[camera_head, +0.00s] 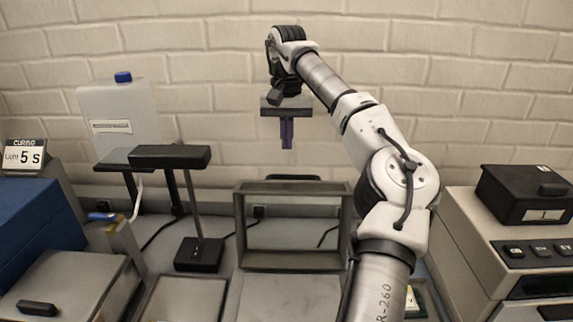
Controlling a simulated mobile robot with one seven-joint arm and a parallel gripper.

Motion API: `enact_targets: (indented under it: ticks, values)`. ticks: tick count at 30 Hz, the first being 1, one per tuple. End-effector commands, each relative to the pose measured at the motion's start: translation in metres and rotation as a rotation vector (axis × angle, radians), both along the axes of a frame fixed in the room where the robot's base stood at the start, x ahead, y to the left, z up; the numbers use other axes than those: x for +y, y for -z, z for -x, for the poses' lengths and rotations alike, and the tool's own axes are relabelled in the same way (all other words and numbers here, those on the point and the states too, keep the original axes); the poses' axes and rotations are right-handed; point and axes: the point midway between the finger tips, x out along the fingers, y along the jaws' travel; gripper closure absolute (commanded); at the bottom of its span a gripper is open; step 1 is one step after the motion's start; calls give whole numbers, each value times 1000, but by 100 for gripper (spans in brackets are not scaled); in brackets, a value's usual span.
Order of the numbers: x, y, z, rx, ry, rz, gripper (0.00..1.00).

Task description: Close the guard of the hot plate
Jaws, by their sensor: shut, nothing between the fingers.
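A grey rectangular frame (243,225) stands upright in the lower middle, with an open window through which the bench shows. It looks like the guard, raised at the back of a flat grey surface (290,292) that looks like the hot plate. The near part of that surface is cut off by the picture edge, and my arm covers the area to its right. My gripper (287,146) points down, shut and empty, with dark purple fingers. In the picture it is above the frame's top bar, apart from it. I cannot tell its depth relative to the frame.
Left are a blue-capped jug (125,110), a black lamp-like stand (196,220), a grey lidded box (70,285) with a black handle, and a blue box (35,225). A device with buttons (525,252) carries a black box (525,195) on the right. A brick wall is behind.

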Motion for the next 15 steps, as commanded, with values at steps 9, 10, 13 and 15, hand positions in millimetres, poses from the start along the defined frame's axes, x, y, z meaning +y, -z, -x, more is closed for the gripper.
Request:
enact_targets:
  ticks: [9,10,13,15]
  values:
    - [-1,69,3,3,-2,-2,100]
    - [-1,63,7,-1,-2,-1,100]
    - [-1,58,19,-1,-1,0,100]
    - [-1,56,26,-1,-1,0,100]
